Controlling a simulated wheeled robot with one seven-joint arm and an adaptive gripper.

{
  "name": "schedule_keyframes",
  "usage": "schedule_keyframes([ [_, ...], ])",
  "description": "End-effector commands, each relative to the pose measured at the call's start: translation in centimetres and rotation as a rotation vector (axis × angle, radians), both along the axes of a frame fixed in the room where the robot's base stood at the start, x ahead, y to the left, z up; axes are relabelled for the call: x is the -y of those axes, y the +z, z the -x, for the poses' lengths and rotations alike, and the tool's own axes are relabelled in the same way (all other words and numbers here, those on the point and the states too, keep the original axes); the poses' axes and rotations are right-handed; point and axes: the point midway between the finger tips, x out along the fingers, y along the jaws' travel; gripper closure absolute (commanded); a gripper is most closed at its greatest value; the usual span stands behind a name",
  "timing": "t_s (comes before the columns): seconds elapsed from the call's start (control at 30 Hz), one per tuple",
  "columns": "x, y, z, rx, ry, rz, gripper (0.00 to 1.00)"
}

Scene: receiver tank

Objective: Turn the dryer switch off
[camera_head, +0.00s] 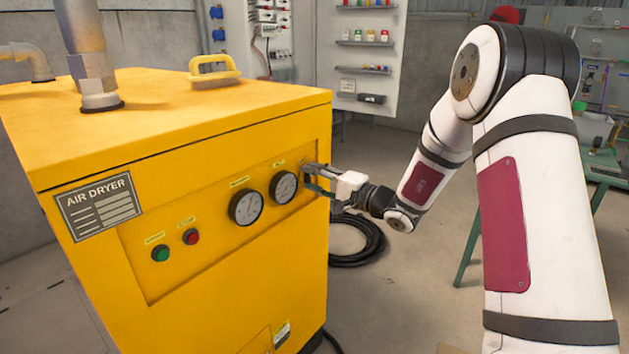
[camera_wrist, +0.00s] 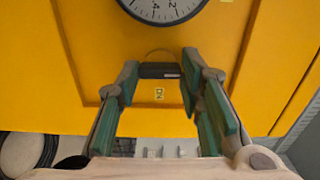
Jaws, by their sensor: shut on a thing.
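The yellow air dryer (camera_head: 215,125) stands at the left in the head view, with a recessed control panel on its front. The dryer switch (camera_wrist: 160,70) is a small black piece on the yellow panel in the wrist view, between my green-padded fingertips. My gripper (camera_head: 307,178) is at the right end of the panel, beside the right gauge. It also shows in the wrist view (camera_wrist: 160,76), with its fingers shut on the switch. In the head view my gripper hides the switch.
Two round gauges (camera_head: 246,207) (camera_head: 284,187), a green button (camera_head: 160,253) and a red button (camera_head: 191,236) are on the same panel. A yellow handle (camera_head: 214,72) and a metal pipe (camera_head: 95,70) are on top. A coiled black hose (camera_head: 358,245) lies on the floor behind.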

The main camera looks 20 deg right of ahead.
Motion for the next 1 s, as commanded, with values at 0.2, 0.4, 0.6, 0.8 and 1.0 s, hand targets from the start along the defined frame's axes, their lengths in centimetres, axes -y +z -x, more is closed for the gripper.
schedule_keyframes([
  [0.2, 0.1, -0.2, 0.1, -0.005, -0.001, 0.002, 0.57],
  [0.4, 0.0, -0.1, 0.0, -0.002, -0.001, 0.000, 0.57],
  [0.6, 0.5, -0.1, 0.6, -0.002, -0.002, 0.000, 0.57],
  [0.8, 2.6, -0.1, 3.4, -0.004, -0.004, 0.002, 0.57],
  [1.0, 5.0, -0.1, 6.7, -0.004, -0.004, 0.001, 0.57],
])
